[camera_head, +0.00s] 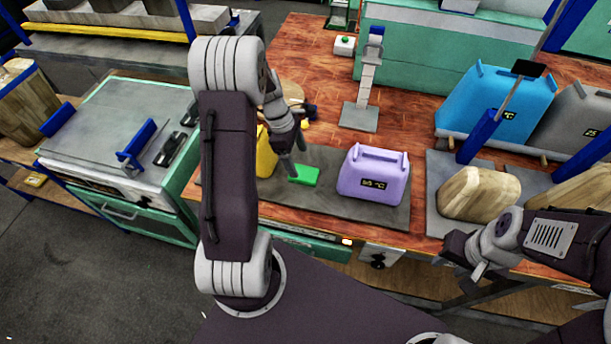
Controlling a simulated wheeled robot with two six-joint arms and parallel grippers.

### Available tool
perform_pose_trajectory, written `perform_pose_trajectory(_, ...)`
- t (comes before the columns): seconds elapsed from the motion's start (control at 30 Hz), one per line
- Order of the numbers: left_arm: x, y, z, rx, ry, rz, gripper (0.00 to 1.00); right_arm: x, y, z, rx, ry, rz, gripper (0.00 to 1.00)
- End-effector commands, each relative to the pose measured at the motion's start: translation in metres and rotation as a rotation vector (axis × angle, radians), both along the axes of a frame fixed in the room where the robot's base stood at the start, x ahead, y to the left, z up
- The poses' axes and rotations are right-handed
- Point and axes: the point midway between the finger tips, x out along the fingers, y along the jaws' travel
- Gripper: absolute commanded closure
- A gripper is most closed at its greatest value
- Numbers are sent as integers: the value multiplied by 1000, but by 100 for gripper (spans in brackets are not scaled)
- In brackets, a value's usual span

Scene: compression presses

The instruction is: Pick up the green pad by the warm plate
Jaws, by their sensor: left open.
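The small flat green pad (304,176) lies on a dark grey plate (325,207) on the wooden bench. A purple jug-like block (373,176) with a dark temperature label stands to its right on the same plate. A yellow object (264,153) stands to its left, partly hidden by my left arm. My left gripper (294,160) is open, pointing down just above the pad's left end; I cannot tell if it touches the pad. My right gripper (474,277) is low at the bench's front edge, far from the pad; its jaws are unclear.
A blue block (508,103), a grey block (585,118) and a wooden block (478,194) stand to the right. A grey upright stand (367,85) is behind the plate. A press-like machine (118,150) is at left. Bare bench shows behind the purple block.

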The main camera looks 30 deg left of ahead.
Motion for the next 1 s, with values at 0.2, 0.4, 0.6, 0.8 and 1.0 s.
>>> perform_pose_trajectory(0.2,-1,-5,-12,0,1,-1,20,0,0,-1,0,0,0,64)
perform_pose_trajectory(0.4,-3,-19,-46,-1,3,-1,20,0,0,-5,0,0,0,64)
perform_pose_trajectory(0.6,-2,-21,-54,1,-1,-2,20,0,0,-6,0,0,0,64)
perform_pose_trajectory(0.8,-1,-21,-53,1,-1,-2,20,0,0,-5,0,0,0,64)
perform_pose_trajectory(1.0,-2,-21,-55,1,0,-2,20,0,0,-5,0,0,0,64)
